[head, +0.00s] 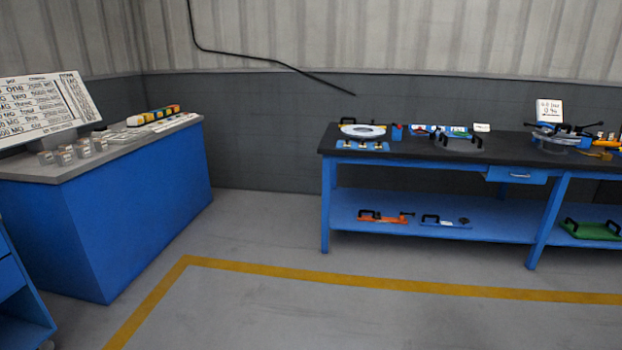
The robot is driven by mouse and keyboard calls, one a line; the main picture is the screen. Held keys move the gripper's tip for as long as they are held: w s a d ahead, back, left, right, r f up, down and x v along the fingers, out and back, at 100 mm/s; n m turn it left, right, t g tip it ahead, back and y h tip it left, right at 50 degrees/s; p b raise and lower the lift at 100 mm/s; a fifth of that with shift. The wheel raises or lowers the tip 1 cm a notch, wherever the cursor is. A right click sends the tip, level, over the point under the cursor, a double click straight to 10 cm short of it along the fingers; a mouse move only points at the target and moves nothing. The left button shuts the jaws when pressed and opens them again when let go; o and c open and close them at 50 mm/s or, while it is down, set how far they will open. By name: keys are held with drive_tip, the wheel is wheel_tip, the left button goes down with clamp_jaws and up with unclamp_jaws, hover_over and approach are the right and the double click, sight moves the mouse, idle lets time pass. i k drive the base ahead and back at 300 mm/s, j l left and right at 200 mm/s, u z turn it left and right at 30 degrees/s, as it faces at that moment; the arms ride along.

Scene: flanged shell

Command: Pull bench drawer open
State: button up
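The bench (400,155) is a blue frame with a black top, standing against the back wall at the right of the head view. The bench drawer (517,175) is a small blue front with a light bar handle, hung under the top towards the right. Its front looks flush with the bench edge, so the drawer appears closed. My gripper is not in view, and nothing is seen touching the handle.
A blue counter (140,210) with a grey top stands at the left. A blue cart (20,295) is cut off at the lower left. A yellow floor line (380,284) runs before the bench. The grey floor (400,325) there is clear. Tools lie on the bench's lower shelf (375,205).

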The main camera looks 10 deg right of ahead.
sight(496, 172)
drive_tip(key=i+l+z, duration=0.15)
drive_tip(key=i+z, duration=0.25)
drive_tip(key=i, duration=0.4)
drive_tip(key=i+j+z, duration=0.1)
drive_tip(key=i+z, duration=0.3)
drive_tip(key=i, duration=0.4)
drive_tip(key=i+z, duration=0.15)
drive_tip(key=i, duration=0.8)
drive_tip(key=i+j+z, duration=0.15)
drive_tip(key=i, duration=0.8)
drive_tip(key=i+l+u, duration=0.1)
drive_tip(key=i+l, duration=0.15)
drive_tip(key=i, duration=0.25)
drive_tip(key=i+l, duration=0.25)
drive_tip(key=i, duration=0.2)
drive_tip(key=j+u, duration=0.05)
